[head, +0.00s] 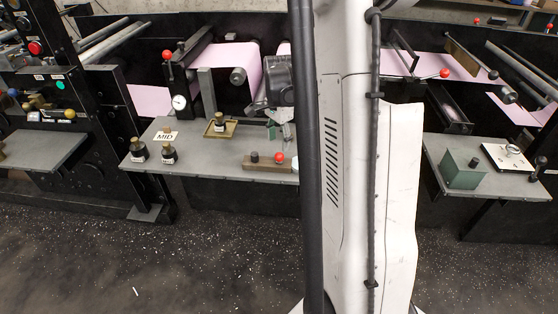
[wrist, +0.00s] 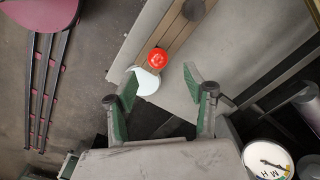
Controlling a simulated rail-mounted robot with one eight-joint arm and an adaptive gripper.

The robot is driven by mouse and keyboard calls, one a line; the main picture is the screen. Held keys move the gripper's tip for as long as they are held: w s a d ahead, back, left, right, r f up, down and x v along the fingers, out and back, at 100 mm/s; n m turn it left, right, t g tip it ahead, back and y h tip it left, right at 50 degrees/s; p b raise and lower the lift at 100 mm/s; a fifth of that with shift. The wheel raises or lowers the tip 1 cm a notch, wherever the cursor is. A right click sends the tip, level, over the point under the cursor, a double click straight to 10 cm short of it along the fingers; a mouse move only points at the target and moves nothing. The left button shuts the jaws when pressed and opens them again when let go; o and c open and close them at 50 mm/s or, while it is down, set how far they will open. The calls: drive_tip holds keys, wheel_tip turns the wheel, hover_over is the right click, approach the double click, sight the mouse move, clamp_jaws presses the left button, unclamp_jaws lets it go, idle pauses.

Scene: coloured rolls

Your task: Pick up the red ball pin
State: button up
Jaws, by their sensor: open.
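The red ball pin (head: 280,158) stands at the right end of a brown wooden block (head: 254,166) on the grey middle table (head: 222,164), with a dark peg (head: 255,157) to its left. In the wrist view its round red top (wrist: 157,58) shows just beyond my fingertips, on the edge of the wooden block (wrist: 178,38). My gripper (wrist: 159,80) is open and empty, its green-padded fingers apart, the ball a little ahead of them. In the head view my gripper (head: 284,130) is above the block's right end, partly beside my white column.
A white disc (wrist: 146,82) lies beside the ball, near the left finger. On the middle table are dark bottles (head: 138,150), a MID card (head: 165,136) and a tray (head: 217,130) with another bottle. A gauge (head: 180,102) stands behind. Another red ball (head: 167,55) tops a lever.

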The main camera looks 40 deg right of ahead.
sight(280, 153)
drive_tip(key=shift+s+f+b, duration=0.15)
drive_tip(key=shift+f+b, duration=0.6)
drive_tip(key=shift+f, duration=2.8)
clamp_jaws()
